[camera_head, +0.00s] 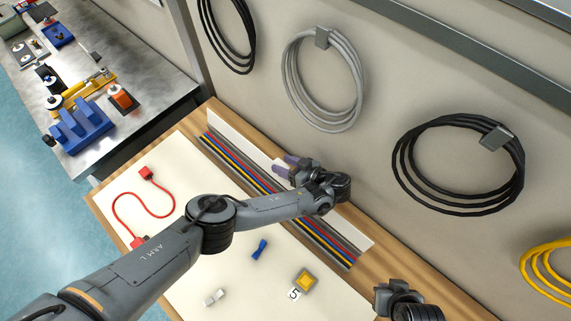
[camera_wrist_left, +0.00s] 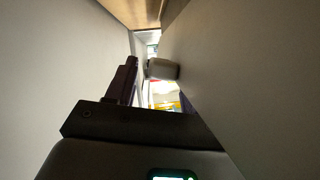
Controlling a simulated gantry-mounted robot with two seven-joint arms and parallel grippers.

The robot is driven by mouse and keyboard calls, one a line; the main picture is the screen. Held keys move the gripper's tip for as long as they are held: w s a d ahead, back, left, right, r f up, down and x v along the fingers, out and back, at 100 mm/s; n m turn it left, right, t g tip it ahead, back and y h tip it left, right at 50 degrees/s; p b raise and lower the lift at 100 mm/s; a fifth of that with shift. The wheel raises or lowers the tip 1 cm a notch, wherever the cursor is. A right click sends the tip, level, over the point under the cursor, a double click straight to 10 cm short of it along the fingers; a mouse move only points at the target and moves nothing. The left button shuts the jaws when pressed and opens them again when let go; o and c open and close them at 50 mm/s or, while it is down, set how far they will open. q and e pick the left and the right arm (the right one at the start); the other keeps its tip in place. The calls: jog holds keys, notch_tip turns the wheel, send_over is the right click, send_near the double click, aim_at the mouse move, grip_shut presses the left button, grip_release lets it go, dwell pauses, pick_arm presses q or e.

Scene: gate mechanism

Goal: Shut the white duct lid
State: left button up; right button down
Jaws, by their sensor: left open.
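The white duct lid (camera_head: 352,226) stands open along the back edge of the cable duct, which runs diagonally across the bench. Red, blue, yellow and dark cables (camera_head: 222,152) lie exposed in the duct (camera_head: 343,263). My left gripper (camera_head: 287,166) is open at the lid's middle, close to the back wall; it hides part of the lid. In the left wrist view, its fingers (camera_wrist_left: 146,74) sit in a narrow gap between two pale surfaces. I cannot tell whether they touch the lid. My right gripper (camera_head: 387,298) is at the lower right, away from the lid; its jaws are unclear.
Coiled cables (camera_head: 326,80) hang on the back wall above the duct. A red cable (camera_head: 120,200), a blue part (camera_head: 260,248), a yellow block (camera_head: 305,281) and a small pale part (camera_head: 214,297) lie on the white board. A metal table (camera_head: 150,85) stands at the upper left.

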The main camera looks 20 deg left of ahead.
aim_at(275, 175)
pick_arm(q)
grip_shut()
dwell(0.3)
jog(key=shift+r+p, duration=0.1)
jog(key=shift+p, duration=0.25)
jog(key=shift+s, duration=0.15)
jog(key=shift+s+a+r+p, duration=0.15)
jog(key=shift+r+p, duration=0.1)
jog(key=shift+p, duration=0.45)
jog(key=s+n+p, duration=0.1)
jog(key=p, duration=0.2)
jog(key=s+a+n+t+p, duration=0.1)
jog(key=p, duration=0.2)
jog(key=shift+s+a+r+t+h, duration=0.1)
jog(key=shift+s+r+t+h, duration=0.2)
jog(key=shift+r, duration=0.1)
jog(key=shift+s+a+f+n+t+p, duration=0.2)
jog(key=shift+s+n+t+p, duration=0.15)
jog(key=shift+n+p, duration=0.5)
jog(key=shift+s+a+f+h+p, duration=0.1)
jog(key=shift+s+f+h+p, duration=0.1)
jog(key=shift+h+p, duration=0.15)
